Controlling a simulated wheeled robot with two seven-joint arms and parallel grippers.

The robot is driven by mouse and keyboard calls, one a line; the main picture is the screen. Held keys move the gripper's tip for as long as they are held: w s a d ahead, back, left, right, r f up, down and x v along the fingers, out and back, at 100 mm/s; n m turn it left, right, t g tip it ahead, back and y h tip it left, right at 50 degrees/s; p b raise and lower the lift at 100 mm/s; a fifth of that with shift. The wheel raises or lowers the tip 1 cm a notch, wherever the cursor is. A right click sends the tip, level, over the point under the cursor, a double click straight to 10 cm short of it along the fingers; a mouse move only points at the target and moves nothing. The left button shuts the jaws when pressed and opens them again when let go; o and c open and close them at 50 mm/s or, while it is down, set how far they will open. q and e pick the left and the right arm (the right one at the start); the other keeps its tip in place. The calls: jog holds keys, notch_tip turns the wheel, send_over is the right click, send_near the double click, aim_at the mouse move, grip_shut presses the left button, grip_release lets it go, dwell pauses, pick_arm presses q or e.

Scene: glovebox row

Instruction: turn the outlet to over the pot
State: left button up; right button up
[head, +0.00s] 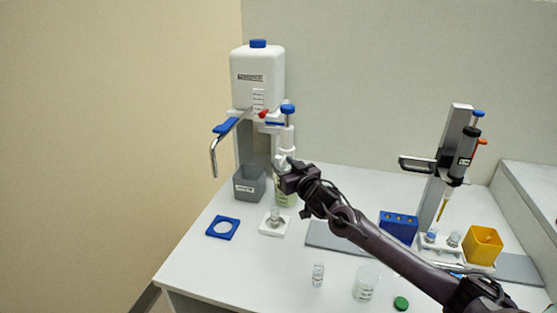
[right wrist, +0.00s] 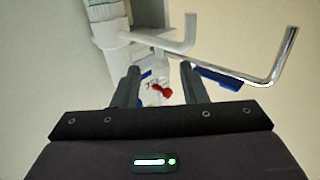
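A white tank (head: 258,80) with a blue cap stands on a grey stand at the back left. A bent metal outlet tube (head: 214,153) with a blue lever (head: 228,125) reaches out to its left; its tip hangs left of the grey bin. The tube also shows at right in the right wrist view (right wrist: 286,58). A small glass pot (head: 275,214) appears on a white pad (head: 272,228) in front. My right gripper (head: 283,166) is beside the bottle dispenser (head: 287,135). Its fingers (right wrist: 160,90) are apart, with a red part (right wrist: 160,91) visible between them. My left gripper is out of view.
A grey bin (head: 249,184) stands under the tank, and a blue square ring (head: 222,228) lies front left. A small vial (head: 318,275), a beaker (head: 366,284) and a green cap (head: 401,303) are near the front. A pipette stand (head: 452,150) and yellow box (head: 483,246) stand right.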

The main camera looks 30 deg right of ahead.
aim_at(278, 162)
jog(key=shift+w+d, duration=0.1)
jog(key=shift+w, duration=1.7)
grip_shut()
